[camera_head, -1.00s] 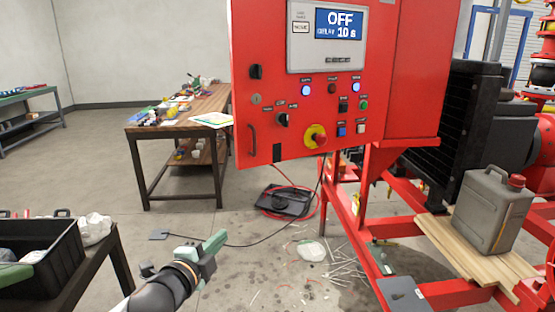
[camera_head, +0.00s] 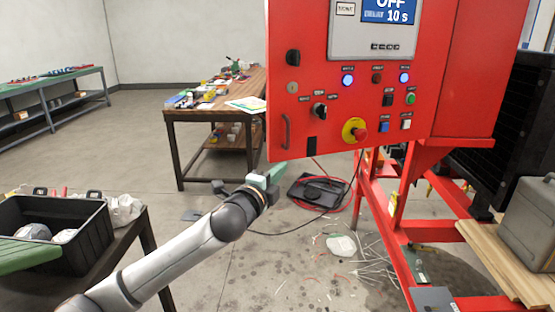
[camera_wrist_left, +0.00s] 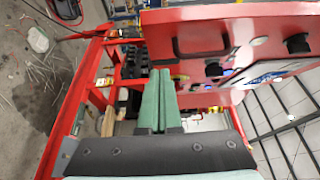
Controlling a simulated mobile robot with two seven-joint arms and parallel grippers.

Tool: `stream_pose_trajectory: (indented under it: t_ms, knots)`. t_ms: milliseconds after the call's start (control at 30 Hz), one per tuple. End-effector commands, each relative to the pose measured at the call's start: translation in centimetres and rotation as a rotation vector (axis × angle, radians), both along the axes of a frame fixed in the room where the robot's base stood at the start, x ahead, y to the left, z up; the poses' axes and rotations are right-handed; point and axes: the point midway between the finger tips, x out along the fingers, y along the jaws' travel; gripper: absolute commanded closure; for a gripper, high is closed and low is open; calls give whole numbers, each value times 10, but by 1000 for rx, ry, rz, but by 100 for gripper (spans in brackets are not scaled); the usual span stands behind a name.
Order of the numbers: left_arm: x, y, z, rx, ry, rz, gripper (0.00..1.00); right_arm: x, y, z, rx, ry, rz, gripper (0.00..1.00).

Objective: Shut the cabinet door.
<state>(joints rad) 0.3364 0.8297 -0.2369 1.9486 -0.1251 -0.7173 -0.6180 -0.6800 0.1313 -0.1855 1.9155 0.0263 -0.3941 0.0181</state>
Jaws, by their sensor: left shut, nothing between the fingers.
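The red cabinet door (camera_head: 335,120) carries a display, knobs, lit buttons and a black handle (camera_head: 286,131) near its left edge. It looks swung out from the red cabinet body (camera_head: 478,90), with its handle edge nearer me. My left gripper (camera_head: 276,174) is shut and empty just below the door's lower left corner in the head view; contact cannot be made out. In the left wrist view, its green fingers (camera_wrist_left: 162,78) lie together beside the door (camera_wrist_left: 225,38), with the handle just beyond their tips. My right gripper is not in view.
A red frame (camera_head: 385,205) stands below the cabinet, with a grey canister (camera_head: 530,210) on planks at right. Cables and debris (camera_head: 345,250) lie on the floor. A black crate (camera_head: 95,225) is at left. A workbench (camera_head: 180,117) stands behind.

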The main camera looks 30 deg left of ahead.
Motion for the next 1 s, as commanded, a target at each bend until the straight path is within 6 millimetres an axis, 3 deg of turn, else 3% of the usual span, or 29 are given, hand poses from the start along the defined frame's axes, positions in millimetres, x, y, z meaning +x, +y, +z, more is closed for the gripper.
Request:
stream_pose_trajectory:
  t_ms: [100, 400, 1000]
  knots:
    - [20, 3, 2, -2, -1, 0, 100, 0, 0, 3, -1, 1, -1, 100]
    - [40, 31, 0, 0, 1, 1, 100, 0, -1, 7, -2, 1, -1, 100]
    - [42, 36, -1, 0, 1, 0, 100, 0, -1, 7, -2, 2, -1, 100]
